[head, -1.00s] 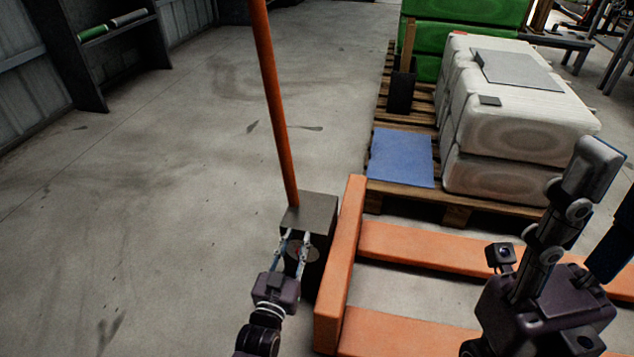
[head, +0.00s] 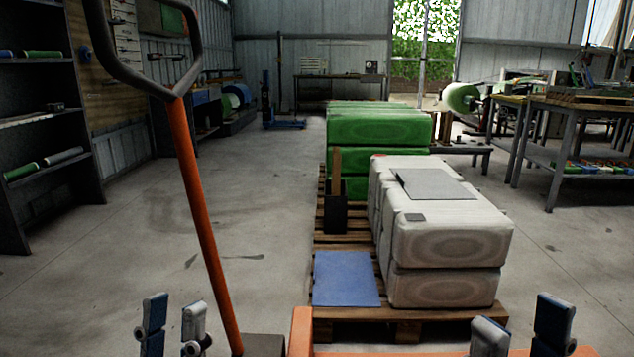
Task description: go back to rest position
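My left gripper (head: 173,322) shows at the bottom left of the head view, left of the orange pallet-jack handle (head: 200,220). Its two fingers point up and stand apart with nothing between them. My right gripper (head: 521,330) shows at the bottom right, in front of the wooden pallet (head: 460,314) in the picture. Its two fingers also point up, wide apart and empty. Both wrists and most of both arms are below the picture's edge.
The orange pallet jack (head: 301,330) is close in front. The pallet bears white sacks (head: 450,240), green sacks (head: 380,130) and a blue sheet (head: 345,278). A dark shelf (head: 40,150) stands left, a workbench (head: 560,120) right.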

